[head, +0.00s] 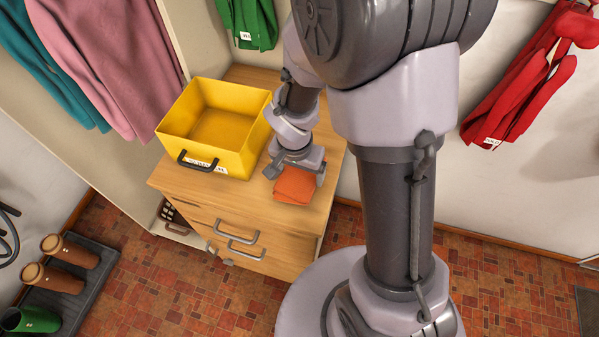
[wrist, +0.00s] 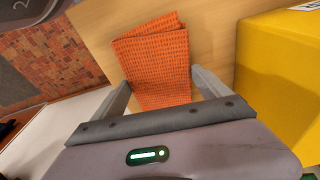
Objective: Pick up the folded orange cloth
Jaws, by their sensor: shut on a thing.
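The folded orange cloth (head: 295,186) lies on the wooden cabinet top, to the right of the yellow tub. In the wrist view the cloth (wrist: 155,60) shows its ribbed weave and folded layers. My gripper (head: 295,178) is at the cloth, pointing down at it from behind. In the wrist view my gripper's two fingers (wrist: 162,85) stand on either side of the cloth's near part, shut on it. The cloth looks to be at the cabinet top; I cannot tell whether it is lifted at all.
The yellow tub (head: 245,162) with a dark handle stands open and empty on the cabinet (head: 175,180), close to the left of my gripper. Drawers with grey handles face the front. Boots (head: 70,250) stand on a dark tray at lower left. Coats hang on the walls.

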